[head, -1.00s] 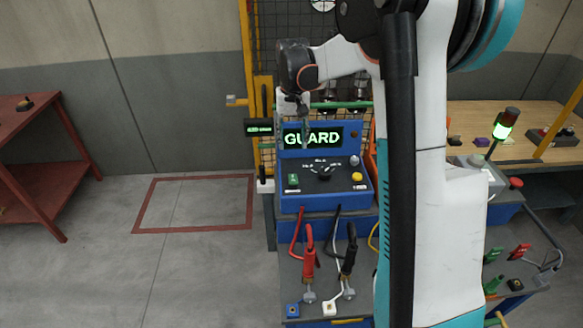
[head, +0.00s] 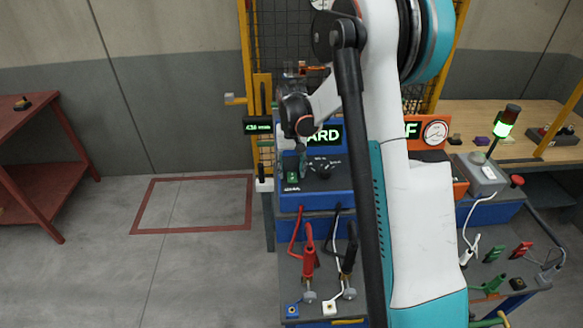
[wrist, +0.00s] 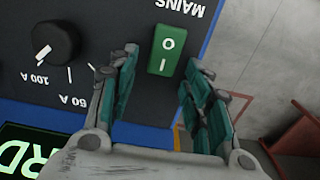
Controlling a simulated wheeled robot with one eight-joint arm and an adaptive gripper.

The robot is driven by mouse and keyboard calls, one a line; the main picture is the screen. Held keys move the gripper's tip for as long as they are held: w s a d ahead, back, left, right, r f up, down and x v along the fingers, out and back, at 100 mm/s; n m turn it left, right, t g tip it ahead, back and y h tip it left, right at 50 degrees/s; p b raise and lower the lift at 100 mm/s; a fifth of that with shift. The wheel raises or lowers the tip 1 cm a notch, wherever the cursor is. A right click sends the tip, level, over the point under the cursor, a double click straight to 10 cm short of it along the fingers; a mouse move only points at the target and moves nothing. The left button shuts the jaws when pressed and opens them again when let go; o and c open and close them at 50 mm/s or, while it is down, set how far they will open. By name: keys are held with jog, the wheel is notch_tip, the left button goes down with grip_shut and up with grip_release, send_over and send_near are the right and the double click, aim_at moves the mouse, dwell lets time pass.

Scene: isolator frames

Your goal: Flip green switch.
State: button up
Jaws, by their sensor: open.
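In the head view the green switch (head: 292,177) is at the left of the blue unit's sloped front. My gripper (wrist: 160,72) is open and empty. Its two teal-padded fingers lie to either side of the switch in the wrist view, with the switch visible between and beyond their tips. I cannot tell whether they touch the panel. In the head view my arm hides part of the blue unit and its GUARD display.
A black knob (wrist: 52,42) with ampere marks is on the same panel. Red and black cable plugs (head: 310,262) stand in front of the blue unit. An orange unit with a round gauge (head: 435,133) stands to the right.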

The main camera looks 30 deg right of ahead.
jog(key=c, duration=1.1)
jog(key=shift+o, duration=0.2)
jog(key=shift+s, duration=0.1)
jog(key=shift+s+a+r+t+h+b, duration=0.15)
jog(key=shift+t+h+b, duration=0.1)
jog(key=shift+t+b, duration=0.25)
jog(key=shift+s+f+t+h+b, duration=0.1)
jog(key=shift+t+h+b, duration=0.15)
jog(key=shift+t, duration=0.35)
jog(key=shift+s+r+t, duration=0.1)
jog(key=shift+r+t, duration=0.1)
jog(key=shift+t, duration=0.3)
jog(key=o, duration=1.1)
jog(key=shift+c, duration=0.2)
